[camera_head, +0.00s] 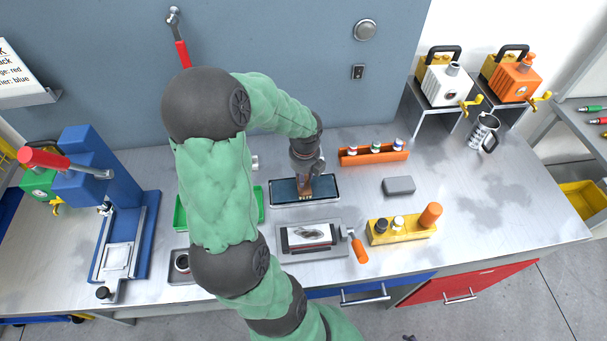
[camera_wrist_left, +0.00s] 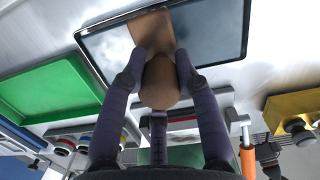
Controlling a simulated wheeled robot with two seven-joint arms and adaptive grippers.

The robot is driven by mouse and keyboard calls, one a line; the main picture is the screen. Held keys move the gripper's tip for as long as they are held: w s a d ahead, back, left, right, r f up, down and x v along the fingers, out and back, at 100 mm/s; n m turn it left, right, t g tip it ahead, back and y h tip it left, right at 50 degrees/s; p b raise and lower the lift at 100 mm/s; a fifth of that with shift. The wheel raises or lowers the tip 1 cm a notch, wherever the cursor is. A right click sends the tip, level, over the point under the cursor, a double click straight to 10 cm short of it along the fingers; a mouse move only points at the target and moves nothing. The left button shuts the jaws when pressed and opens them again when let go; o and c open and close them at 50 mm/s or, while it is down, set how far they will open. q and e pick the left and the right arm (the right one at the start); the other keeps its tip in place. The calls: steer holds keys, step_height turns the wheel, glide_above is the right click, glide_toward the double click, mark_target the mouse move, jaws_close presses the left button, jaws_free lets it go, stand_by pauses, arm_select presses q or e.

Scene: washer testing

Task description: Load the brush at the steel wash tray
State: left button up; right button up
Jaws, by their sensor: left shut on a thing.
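The steel wash tray (camera_head: 326,188) lies near the middle of the bench, a shallow rectangle with a pale rim and a dark, glossy inside. It fills the top of the left wrist view (camera_wrist_left: 222,28). My left gripper (camera_head: 305,168) points down over this tray and is shut on the brush. The brush (camera_wrist_left: 160,82) has a rounded brown handle between the two fingers and a flat brown part reaching over the tray. Its lower end shows in the head view (camera_head: 304,188) at the tray; I cannot tell whether it touches the surface. My right gripper is not in view.
A grey tray with a framed plate (camera_head: 309,236) lies in front, beside an orange-handled tool (camera_head: 359,250). A green tray (camera_head: 260,205) is partly behind my arm. An orange rack (camera_head: 373,156), grey block (camera_head: 398,186) and yellow holder (camera_head: 400,232) stand right. The bench's right side is fairly clear.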

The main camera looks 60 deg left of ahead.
arm_select(q)
steer(key=shift+f, duration=0.4)
stand_by(0.3)
steer(key=shift+d+f, duration=0.1)
stand_by(1.6)
step_height(320, 180, up, 7)
steer(key=p, duration=0.7)
steer(key=shift+p, duration=0.35)
stand_by(0.8)
